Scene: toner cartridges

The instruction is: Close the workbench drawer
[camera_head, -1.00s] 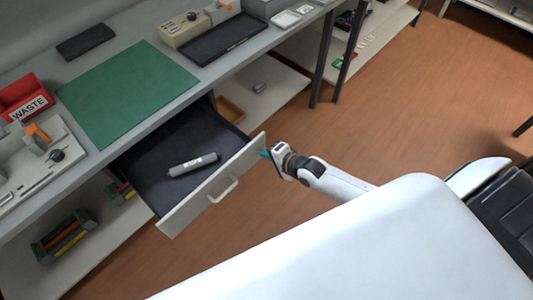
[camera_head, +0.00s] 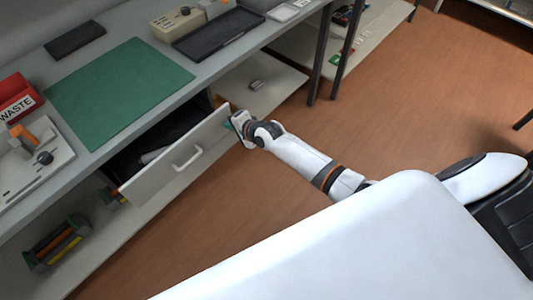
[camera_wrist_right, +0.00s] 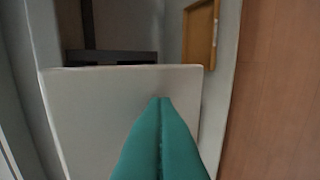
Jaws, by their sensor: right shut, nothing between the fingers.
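The workbench drawer (camera_head: 178,158) is partly open, with its pale front panel and white handle (camera_head: 187,158) facing the room. Its dark inside (camera_head: 165,137) shows a part of a grey cartridge (camera_head: 152,155); the front panel hides the rest. My right gripper (camera_head: 232,124) is at the right end of the drawer front, at or very near its outer face. In the right wrist view its teal fingers (camera_wrist_right: 160,100) are closed together with nothing between them, in front of the pale panel (camera_wrist_right: 90,110). My left gripper is not in view.
The workbench top holds a green mat (camera_head: 120,92), a red waste bin (camera_head: 18,97), a black tray (camera_head: 218,33) and a white fixture (camera_head: 35,165). A lower shelf (camera_head: 262,82) lies under the bench. The wooden floor (camera_head: 350,130) in front is clear.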

